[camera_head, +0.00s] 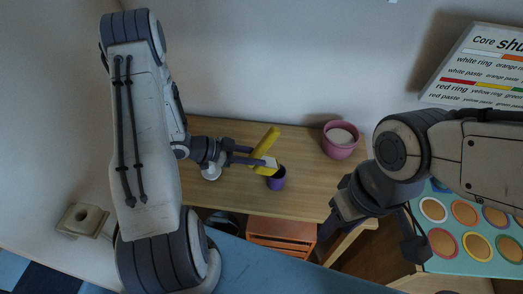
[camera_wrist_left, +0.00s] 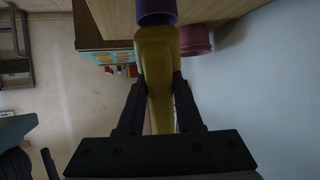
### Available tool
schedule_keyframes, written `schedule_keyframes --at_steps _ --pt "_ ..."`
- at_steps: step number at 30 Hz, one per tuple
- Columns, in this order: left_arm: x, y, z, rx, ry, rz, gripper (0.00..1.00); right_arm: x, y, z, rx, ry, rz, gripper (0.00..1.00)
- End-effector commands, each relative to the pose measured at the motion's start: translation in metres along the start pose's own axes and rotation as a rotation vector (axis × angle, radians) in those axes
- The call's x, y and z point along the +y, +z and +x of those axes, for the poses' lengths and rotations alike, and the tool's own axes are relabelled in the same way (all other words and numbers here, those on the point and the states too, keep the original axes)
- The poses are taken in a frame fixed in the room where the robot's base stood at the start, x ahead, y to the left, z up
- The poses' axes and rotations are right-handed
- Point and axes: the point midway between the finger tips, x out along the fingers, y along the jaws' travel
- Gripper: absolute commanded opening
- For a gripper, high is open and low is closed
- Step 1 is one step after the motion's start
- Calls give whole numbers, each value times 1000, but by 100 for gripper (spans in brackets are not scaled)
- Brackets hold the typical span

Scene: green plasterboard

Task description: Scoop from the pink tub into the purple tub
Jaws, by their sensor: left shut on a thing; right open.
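A yellow scoop (camera_head: 265,144) is held tilted by my left gripper (camera_head: 255,157), which is shut on it. Its lower pale end is at the mouth of the purple tub (camera_head: 277,180). The left wrist view also shows the scoop (camera_wrist_left: 157,65) between the fingers, with the purple tub (camera_wrist_left: 157,11) beyond its end. I cannot tell whether the scoop is inside the tub or above it. The pink tub (camera_head: 338,150), with pale contents, stands on the table to the right. It shows partly in the left wrist view (camera_wrist_left: 195,42). My right gripper (camera_head: 334,221) is open near the table's front edge.
The wooden table (camera_head: 220,127) is clear between the tubs and behind them. An orange drawer unit (camera_head: 281,231) stands below its front edge. At the right are a teal board with coloured circles (camera_head: 466,213) and a printed sign (camera_head: 483,66).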

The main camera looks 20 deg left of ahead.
Motion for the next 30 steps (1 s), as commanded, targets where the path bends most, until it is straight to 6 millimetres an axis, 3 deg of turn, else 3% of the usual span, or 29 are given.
schedule_keyframes --at_steps 25,30 --pt "0 4 1 7 -1 1 0 0 0 2 0 0 0 50" --pt "0 0 1 -16 1 1 0 0 0 -6 0 0 0 50"
